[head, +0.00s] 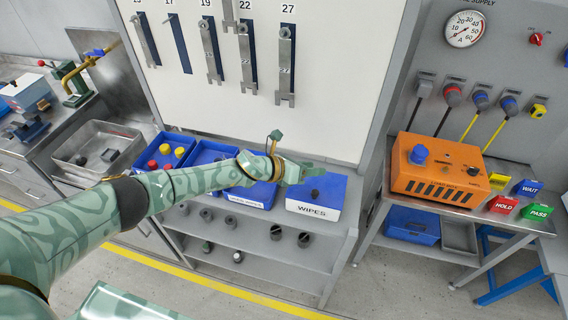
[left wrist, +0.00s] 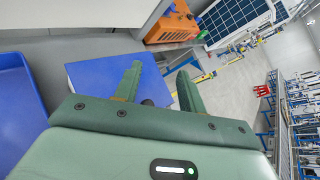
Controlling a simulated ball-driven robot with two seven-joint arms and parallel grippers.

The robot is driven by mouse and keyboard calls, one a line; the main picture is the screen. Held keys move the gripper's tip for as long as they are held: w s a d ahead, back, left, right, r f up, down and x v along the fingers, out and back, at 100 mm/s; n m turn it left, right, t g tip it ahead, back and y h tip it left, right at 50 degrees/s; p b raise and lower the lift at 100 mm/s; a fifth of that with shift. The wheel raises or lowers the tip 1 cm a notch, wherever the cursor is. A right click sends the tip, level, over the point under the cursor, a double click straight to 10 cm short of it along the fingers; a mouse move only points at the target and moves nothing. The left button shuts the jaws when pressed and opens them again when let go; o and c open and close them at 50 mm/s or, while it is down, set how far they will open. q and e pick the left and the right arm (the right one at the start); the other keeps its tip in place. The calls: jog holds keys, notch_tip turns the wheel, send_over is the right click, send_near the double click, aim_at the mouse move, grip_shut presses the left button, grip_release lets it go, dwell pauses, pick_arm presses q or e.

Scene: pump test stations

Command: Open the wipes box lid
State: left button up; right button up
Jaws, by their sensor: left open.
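The wipes box (head: 312,212) is white with the word WIPES on its front and stands at the right end of the workbench shelf under the tool board. Its blue lid (head: 332,187) lies flat and closed, with a small dark knob on top. My left gripper (head: 305,172) is over the left part of the lid. In the left wrist view the blue lid (left wrist: 88,75) lies under the two green fingers (left wrist: 160,88), which are apart with nothing between them. The dark knob (left wrist: 148,102) shows near their base. Whether the fingers touch the lid is unclear. My right gripper is not in view.
A blue bin (head: 205,152) and another blue bin with red and yellow parts (head: 163,148) stand left of the box. Several wrenches (head: 285,65) hang on the board above. An orange unit (head: 440,170) stands on the separate right table, across a gap.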

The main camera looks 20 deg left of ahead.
pick_arm(q)
jog(key=v, duration=1.2)
jog(key=shift+s+a+r+p, duration=0.2)
jog(key=shift+a+p, duration=0.1)
jog(key=shift+p, duration=0.15)
